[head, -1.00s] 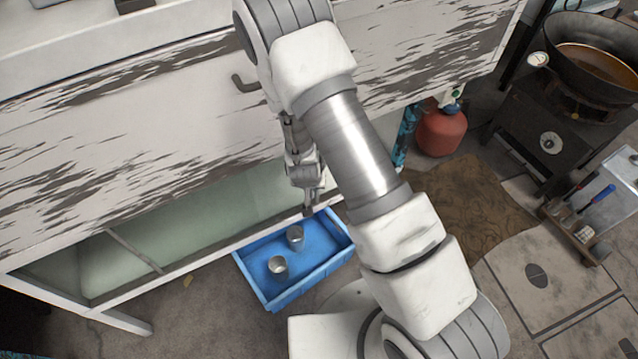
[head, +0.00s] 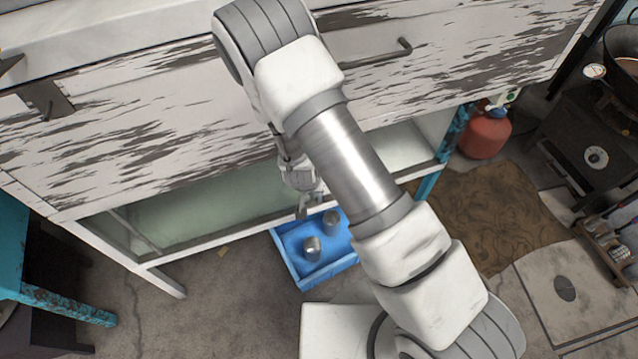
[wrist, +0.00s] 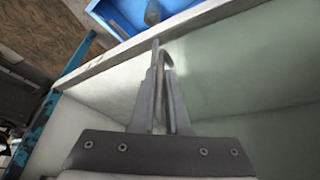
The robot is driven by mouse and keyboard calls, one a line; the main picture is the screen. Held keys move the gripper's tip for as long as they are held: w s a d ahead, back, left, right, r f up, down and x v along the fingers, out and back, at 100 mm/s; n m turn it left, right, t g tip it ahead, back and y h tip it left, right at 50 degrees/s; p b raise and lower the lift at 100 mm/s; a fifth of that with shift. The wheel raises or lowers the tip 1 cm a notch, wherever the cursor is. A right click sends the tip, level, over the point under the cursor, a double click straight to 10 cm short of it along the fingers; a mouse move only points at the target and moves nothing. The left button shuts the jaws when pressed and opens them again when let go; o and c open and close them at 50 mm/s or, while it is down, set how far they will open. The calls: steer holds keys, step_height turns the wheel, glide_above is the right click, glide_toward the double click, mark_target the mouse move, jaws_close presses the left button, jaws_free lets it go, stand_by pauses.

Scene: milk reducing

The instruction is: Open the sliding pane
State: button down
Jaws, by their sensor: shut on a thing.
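The sliding pane (head: 215,205) is a pale green sheet in the low opening of the white cabinet (head: 160,120). My gripper (head: 303,210) is down at the front of this opening, left of its right end. In the wrist view the closed fingers (wrist: 162,45) are shut on a thin curved handle (wrist: 170,62) at the pane's edge. The green pane (wrist: 255,75) fills the right of that view. To the left is a pale uncovered space (wrist: 95,115) inside the cabinet. The fingers hide part of the handle.
A blue tray (head: 292,265) with two metal cups stands on the floor just in front of the opening. A red gas cylinder (head: 485,133) and a blue post (head: 430,178) are at the right. A blue stand (head: 14,245) is at the left.

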steer(key=shift+s+a, duration=0.15)
steer(key=shift+a, duration=0.15)
steer(key=c, duration=0.9)
jaws_free()
steer(key=p+v, duration=0.6)
steer(key=v, duration=1.1)
steer(key=shift+r, duration=0.2)
